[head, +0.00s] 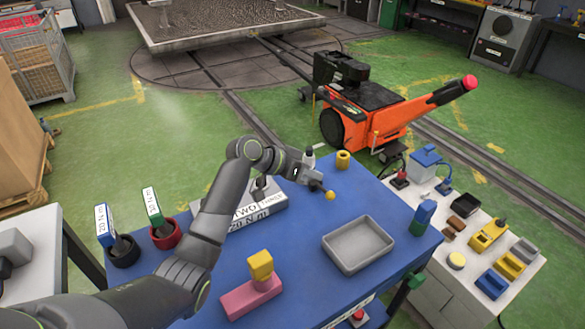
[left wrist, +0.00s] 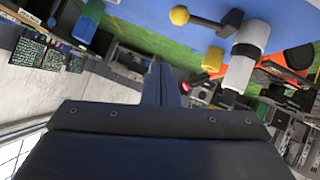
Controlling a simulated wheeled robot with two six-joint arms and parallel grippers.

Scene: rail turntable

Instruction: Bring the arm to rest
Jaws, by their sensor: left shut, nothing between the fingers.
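My left gripper (head: 303,174) is over the far part of the blue table, at the end of my bent left arm. Its closed fingers (left wrist: 160,84) show at the middle of the left wrist view, with nothing between them. Close by in the head view is a white post (head: 309,155) with a dark lever ending in a yellow ball knob (head: 330,196). The post (left wrist: 246,50) and knob (left wrist: 180,15) also show in the left wrist view, clear of the fingers. I cannot tell the exact gap in the head view. My right gripper is not in view.
The blue table (head: 310,285) holds a grey tray (head: 357,245), a yellow block on a pink block (head: 248,299), a yellow cup (head: 343,160), black and red holders (head: 165,236), and a blue-green block (head: 422,216). An orange tug (head: 362,117) stands beyond on green floor.

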